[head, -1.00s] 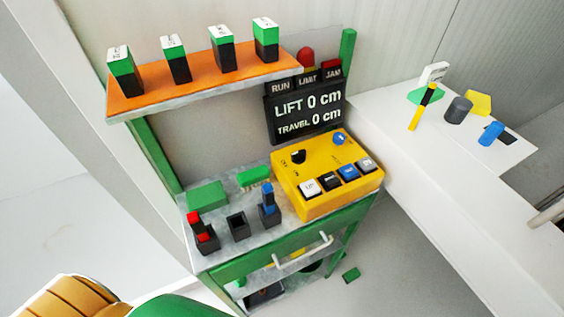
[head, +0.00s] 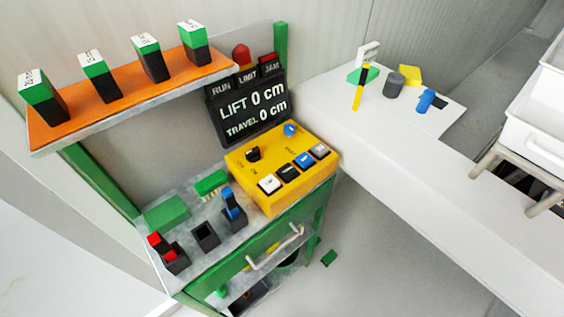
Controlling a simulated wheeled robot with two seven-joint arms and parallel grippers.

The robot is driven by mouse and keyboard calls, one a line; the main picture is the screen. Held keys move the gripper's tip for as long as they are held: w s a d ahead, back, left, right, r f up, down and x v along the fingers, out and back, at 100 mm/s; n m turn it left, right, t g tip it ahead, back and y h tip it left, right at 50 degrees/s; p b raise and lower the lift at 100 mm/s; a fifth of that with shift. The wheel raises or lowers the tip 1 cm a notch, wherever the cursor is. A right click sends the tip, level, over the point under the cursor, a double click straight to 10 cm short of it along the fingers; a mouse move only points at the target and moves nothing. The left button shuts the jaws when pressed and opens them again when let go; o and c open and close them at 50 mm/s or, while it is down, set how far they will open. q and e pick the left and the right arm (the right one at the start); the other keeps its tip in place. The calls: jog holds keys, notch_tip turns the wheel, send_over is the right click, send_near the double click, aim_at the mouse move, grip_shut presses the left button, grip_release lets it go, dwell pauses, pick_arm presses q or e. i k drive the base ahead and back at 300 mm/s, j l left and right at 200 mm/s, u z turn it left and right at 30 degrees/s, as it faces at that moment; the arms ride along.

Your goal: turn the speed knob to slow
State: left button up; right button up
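The yellow control box (head: 243,170) sits at the right end of the grey bench top. It carries a blue knob (head: 290,130) at its back right and a black knob (head: 253,154) at its back left. A row of several push buttons, white, black, blue and grey, runs along its front. The lettering beside the knobs is too small to read surely, so I cannot tell which setting either knob points to. Behind the box a black display (head: 250,108) reads LIFT 0 cm and TRAVEL 0 cm. Neither of my grippers shows in the head view.
An orange shelf (head: 133,100) with several green-and-black blocks overhangs the bench. Black holders with red and blue pieces, a green block (head: 167,213) and a green brush (head: 211,183) occupy the bench's left part. A white table (head: 400,165) stands right, with white bins (head: 535,115) beyond.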

aim_at(289, 129)
jog(key=k+l+z, duration=0.1)
jog(key=l, duration=0.45)
jog(key=k+l+z, duration=0.1)
jog(key=l, duration=0.45)
jog(key=l+z, duration=0.1)
jog(key=l, duration=0.5)
jog(key=k, duration=0.1)
